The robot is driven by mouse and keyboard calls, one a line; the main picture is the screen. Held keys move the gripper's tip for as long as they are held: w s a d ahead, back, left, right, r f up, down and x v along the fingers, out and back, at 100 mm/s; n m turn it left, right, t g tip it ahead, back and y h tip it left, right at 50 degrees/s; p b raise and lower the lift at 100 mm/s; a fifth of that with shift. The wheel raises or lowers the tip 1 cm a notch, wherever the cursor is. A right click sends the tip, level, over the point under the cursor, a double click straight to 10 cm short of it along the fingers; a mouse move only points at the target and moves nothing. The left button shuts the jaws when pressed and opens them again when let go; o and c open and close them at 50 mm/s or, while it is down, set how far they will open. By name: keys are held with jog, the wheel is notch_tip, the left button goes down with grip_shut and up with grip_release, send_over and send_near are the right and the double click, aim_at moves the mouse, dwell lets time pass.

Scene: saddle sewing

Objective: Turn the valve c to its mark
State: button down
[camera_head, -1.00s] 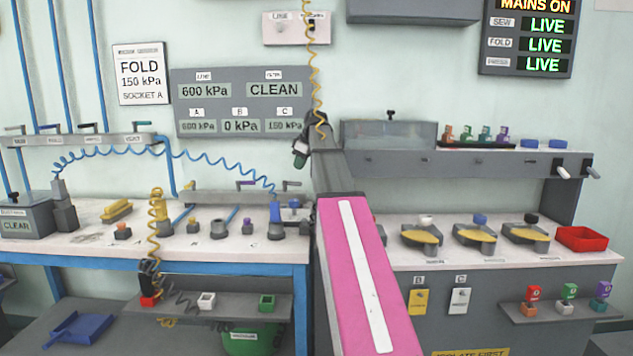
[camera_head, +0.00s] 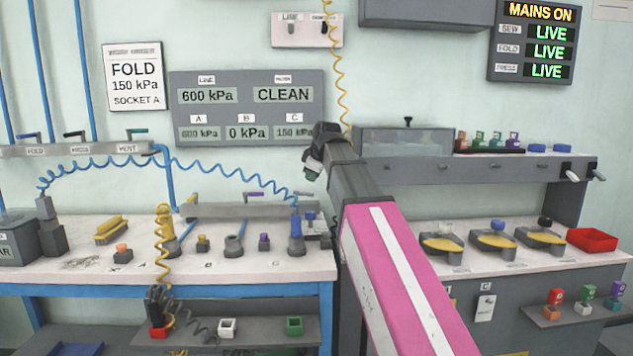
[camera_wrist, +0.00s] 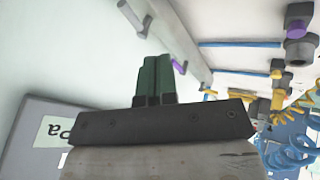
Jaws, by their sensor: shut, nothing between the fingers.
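One purple handle (camera_head: 253,195) shows clearly; my arm and a blue-grey fitting partly cover the manifold's right end. I cannot read which valve is c, nor see its mark. My gripper (camera_head: 311,172) is above the manifold's right end, in front of the wall panel's lower right corner. In the wrist view its green fingers (camera_wrist: 154,77) are together and empty. The manifold (camera_wrist: 172,35) passes beyond them, with a purple handle (camera_wrist: 180,66) to their right, apart from them.
The wall panel (camera_head: 246,108) reads 0 kPa at B and 150 kPa at C. A coiled yellow hose (camera_head: 341,80) hangs just behind my gripper. A coiled blue hose (camera_head: 235,174) crosses above the manifold. Several fittings stand on the bench (camera_head: 60,235).

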aim_at(310, 193)
jog(key=w+a+f, duration=0.1)
jog(key=w+f, duration=0.7)
jog(key=shift+w+f, duration=0.1)
jog(key=shift+w, duration=0.05)
dwell(0.4)
jog(key=shift+w+d, duration=0.2)
jog(key=shift+w, duration=0.35)
jog(key=shift+w+d, duration=0.2)
jog(key=shift+w, duration=0.3)
